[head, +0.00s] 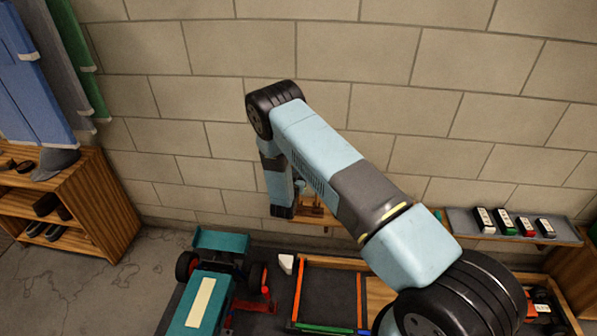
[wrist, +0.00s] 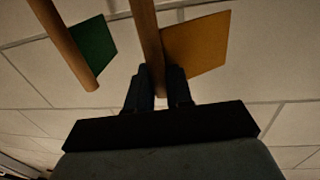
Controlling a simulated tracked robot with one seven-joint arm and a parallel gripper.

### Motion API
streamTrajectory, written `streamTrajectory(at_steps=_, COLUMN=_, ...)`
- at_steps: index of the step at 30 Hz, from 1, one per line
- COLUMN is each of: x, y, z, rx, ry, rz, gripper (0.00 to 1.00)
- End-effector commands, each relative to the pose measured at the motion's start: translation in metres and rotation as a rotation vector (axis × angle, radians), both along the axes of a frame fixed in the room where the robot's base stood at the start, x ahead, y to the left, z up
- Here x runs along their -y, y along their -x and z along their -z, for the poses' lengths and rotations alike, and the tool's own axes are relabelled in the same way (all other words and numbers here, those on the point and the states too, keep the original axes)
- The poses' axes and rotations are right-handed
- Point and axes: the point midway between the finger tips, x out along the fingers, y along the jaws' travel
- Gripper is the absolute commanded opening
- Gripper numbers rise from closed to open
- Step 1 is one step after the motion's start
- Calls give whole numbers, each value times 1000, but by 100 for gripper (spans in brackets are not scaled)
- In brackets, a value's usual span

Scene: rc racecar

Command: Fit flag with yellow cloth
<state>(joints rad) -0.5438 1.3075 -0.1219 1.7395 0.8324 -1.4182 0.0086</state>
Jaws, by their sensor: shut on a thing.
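In the wrist view my gripper (wrist: 161,76) is shut on the wooden pole of the flag with the yellow cloth (wrist: 196,45). The cloth, orange-yellow in this light, spreads to the right of the fingers. A second flag with a green cloth (wrist: 92,48) is to the left, its wooden pole apart from my fingers. In the head view my arm reaches toward the wall and bends down, so the fingers and the held flag cannot be made out. A teal racecar (head: 205,296) with a rear wing stands at the lower left of centre.
A wooden tray with a dark floor (head: 332,294) lies right of the teal car. A wall shelf (head: 463,225) at right holds several small boxes. A red car (head: 541,305) is at lower right. A wooden shoe rack (head: 113,211) stands at left. A wooden ledge with small items (head: 318,214) is behind my arm.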

Motion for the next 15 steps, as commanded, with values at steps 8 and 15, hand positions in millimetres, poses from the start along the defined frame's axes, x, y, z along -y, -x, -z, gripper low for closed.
streamTrajectory(at_steps=8, x=0, y=0, z=6, rx=0, ry=0, rz=0, gripper=0)
streamTrajectory(at_steps=15, x=0, y=0, z=11, rx=0, ry=0, rz=0, gripper=0)
